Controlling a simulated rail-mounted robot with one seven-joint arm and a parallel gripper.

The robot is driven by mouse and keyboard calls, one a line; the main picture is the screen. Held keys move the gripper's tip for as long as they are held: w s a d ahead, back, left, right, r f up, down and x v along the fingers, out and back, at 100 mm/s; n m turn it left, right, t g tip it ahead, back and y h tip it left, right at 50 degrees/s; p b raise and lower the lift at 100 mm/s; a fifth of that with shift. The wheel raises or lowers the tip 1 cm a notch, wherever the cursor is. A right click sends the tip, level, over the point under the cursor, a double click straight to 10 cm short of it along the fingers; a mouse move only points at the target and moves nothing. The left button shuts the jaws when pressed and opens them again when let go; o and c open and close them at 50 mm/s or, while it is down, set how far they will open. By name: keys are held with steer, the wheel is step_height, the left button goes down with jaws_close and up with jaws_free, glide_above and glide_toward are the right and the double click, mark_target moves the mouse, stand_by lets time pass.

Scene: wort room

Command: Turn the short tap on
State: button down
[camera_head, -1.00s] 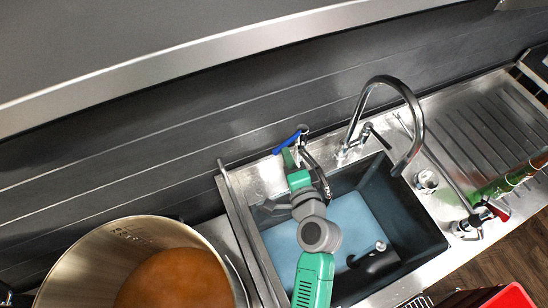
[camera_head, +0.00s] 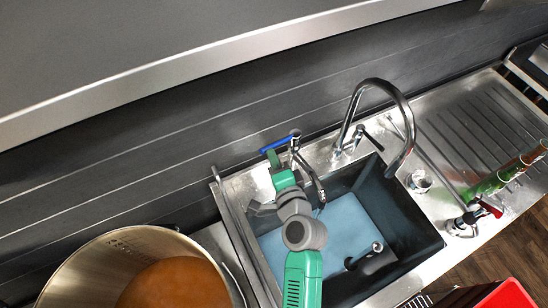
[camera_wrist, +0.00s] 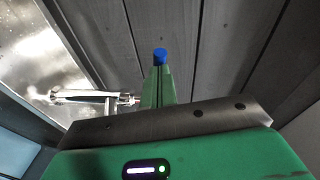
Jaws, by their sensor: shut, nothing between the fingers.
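The short tap (camera_head: 307,170) is chrome and stands at the back left corner of the sink, its spout over the basin. Its blue lever (camera_head: 280,144) points left, roughly along the wall. My gripper (camera_head: 272,156) is shut and empty, its green fingers just in front of the lever's outer part. In the wrist view, the blue lever end (camera_wrist: 160,55) shows right at the shut fingertips (camera_wrist: 159,68); contact cannot be told for certain. The chrome spout (camera_wrist: 88,97) lies to their left there. No water stream is clearly visible.
A tall curved tap (camera_head: 408,115) stands to the right. A sink (camera_head: 425,240) holding bluish water lies below. A large pot (camera_head: 75,265) of brown liquid is at lower left. The grey panelled wall (camera_head: 160,130) is close behind the short tap.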

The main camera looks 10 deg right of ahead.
steer(key=shift+s, duration=0.1)
steer(key=a+v, duration=0.2)
steer(key=v, duration=1)
steer(key=shift+s+a+r, duration=0.2)
steer(key=shift+s+a, duration=0.15)
steer(key=shift+s, duration=0.2)
